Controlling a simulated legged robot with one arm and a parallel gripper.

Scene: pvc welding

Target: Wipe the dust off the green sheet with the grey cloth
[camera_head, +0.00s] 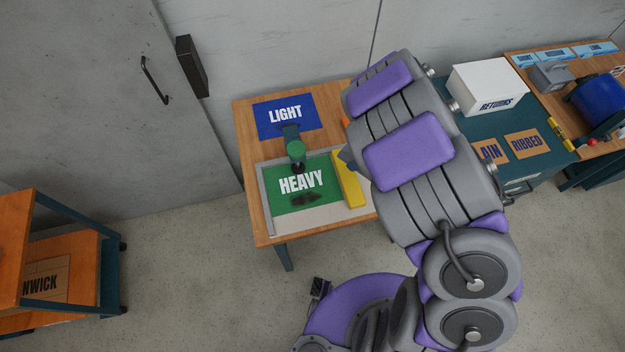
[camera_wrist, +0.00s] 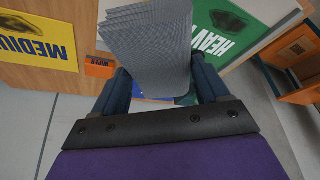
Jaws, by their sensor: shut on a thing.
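The green sheet (camera_head: 318,168), lettered HEAVY, lies in a shallow pale tray on the wooden table. A dark dust smudge (camera_head: 305,198) is near its front edge. In the wrist view the green sheet (camera_wrist: 243,42) is at the upper right, with a dark smudge (camera_wrist: 228,20). My gripper (camera_wrist: 162,85) is shut on the grey cloth (camera_wrist: 150,45), a stack of folded layers that extends beyond the fingers. The cloth overlaps part of the green sheet in this view; I cannot tell whether they touch. In the head view my arm hides the cloth and most of the gripper.
A green-and-black tool (camera_head: 297,150) stands at the sheet's back edge. A yellow block (camera_head: 347,180) lies along its right side. A blue LIGHT sheet (camera_head: 268,125) is behind. The wrist view shows a yellow MEDIUM sheet (camera_wrist: 35,42) and an orange block (camera_wrist: 99,67).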

